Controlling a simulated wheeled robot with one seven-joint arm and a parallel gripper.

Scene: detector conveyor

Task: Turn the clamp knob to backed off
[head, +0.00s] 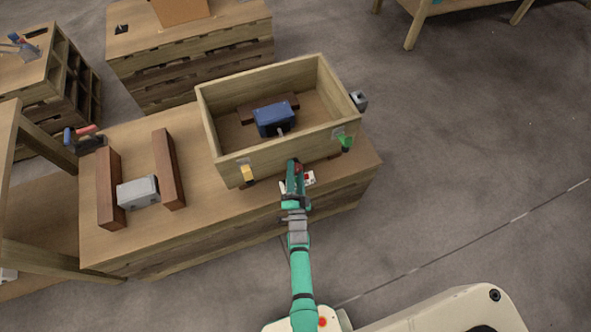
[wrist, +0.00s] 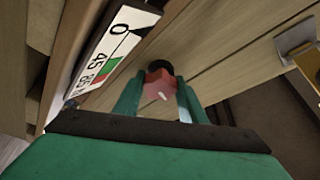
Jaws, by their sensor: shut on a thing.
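The clamp knob (wrist: 160,86) is small and red with a white mark, on a dark round base against the wooden box front. My gripper (wrist: 158,100) is around it, one green finger on each side, shut on the knob. A white scale plate (wrist: 112,48) with black numbers and green and red patches is beside the knob, at left in the wrist view. In the head view, my gripper (head: 297,170) is at the front of the wooden box (head: 230,158), and the knob is mostly hidden by it. The white plate (head: 310,178) shows just to its right.
The open box holds a blue device (head: 274,118). A yellow latch (head: 248,175) and a green latch (head: 346,143) are on its front. A grey block (head: 138,191) lies between two brown bars on the bench left. A grey fitting (head: 358,101) sticks out at the box's right.

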